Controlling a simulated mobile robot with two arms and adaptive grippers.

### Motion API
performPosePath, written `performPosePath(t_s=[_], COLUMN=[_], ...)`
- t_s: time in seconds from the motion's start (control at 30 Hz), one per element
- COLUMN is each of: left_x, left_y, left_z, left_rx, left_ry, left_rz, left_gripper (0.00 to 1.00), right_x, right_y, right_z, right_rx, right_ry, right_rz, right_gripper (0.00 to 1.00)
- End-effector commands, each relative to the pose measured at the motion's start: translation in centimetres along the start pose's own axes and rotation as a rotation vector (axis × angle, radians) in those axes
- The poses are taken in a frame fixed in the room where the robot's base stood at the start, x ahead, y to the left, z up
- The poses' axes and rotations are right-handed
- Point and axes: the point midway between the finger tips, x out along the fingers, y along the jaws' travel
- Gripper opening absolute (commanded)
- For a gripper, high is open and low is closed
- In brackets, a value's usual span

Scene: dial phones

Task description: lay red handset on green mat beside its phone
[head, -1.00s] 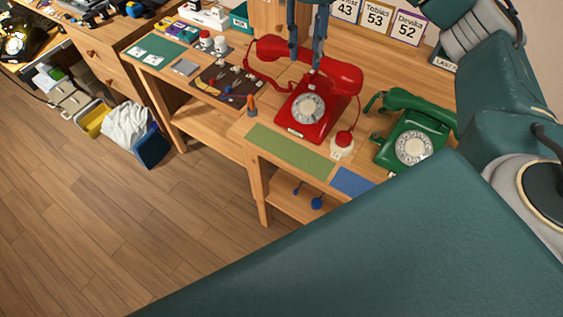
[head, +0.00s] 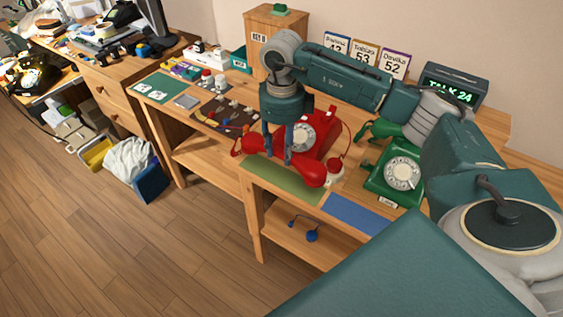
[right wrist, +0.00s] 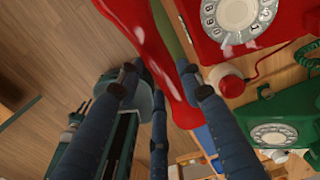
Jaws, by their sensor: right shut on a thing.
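The red handset (head: 309,172) is in my right gripper (head: 278,157), over the green mat (head: 300,190) in front of the red phone (head: 328,127). The fingers point down and are shut around its middle. I cannot tell whether the handset touches the mat. In the right wrist view the handset (right wrist: 150,38) runs between the blue fingers, with the red phone (right wrist: 212,50) beside it. The phone's cradle is partly hidden by my right arm in the head view.
The green phone (head: 399,174) and a blue mat (head: 356,213) are to the right. A dark board with small parts (head: 222,116) lies to the left. The blue mat is bare.

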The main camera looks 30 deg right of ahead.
Motion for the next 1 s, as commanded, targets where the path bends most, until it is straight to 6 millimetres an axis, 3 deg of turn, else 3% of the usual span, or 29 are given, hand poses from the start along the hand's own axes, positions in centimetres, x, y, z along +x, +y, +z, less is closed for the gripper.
performPosePath(t_s=[0.17, 0.5, 0.9, 0.93, 1.0], left_x=[-0.3, -0.9, -0.5, -0.6, -0.6], left_y=[0.1, -0.2, -0.3, -0.3, -0.3], left_z=[1.1, -0.1, -0.5, -0.5, -0.4], left_rx=[0.000, 0.000, 0.001, 0.001, 0.001], left_ry=[-0.016, 0.000, 0.007, 0.006, 0.005], left_rz=[0.001, -0.002, -0.004, -0.004, -0.004], left_gripper=[0.40, 0.40, 0.40, 0.40, 0.40], right_x=[1.7, 5.9, 6.5, 6.4, 6.4], right_y=[0.0, 0.1, 0.0, 0.0, 0.0], right_z=[0.1, 0.1, 0.1, 0.0, 0.0], right_rx=[0.000, 0.000, -0.001, -0.001, -0.001], right_ry=[-0.002, -0.001, -0.002, -0.001, -0.001], right_rz=[0.001, 0.001, 0.000, 0.000, 0.000], right_gripper=[0.00, 0.00, 0.00, 0.42, 0.55])
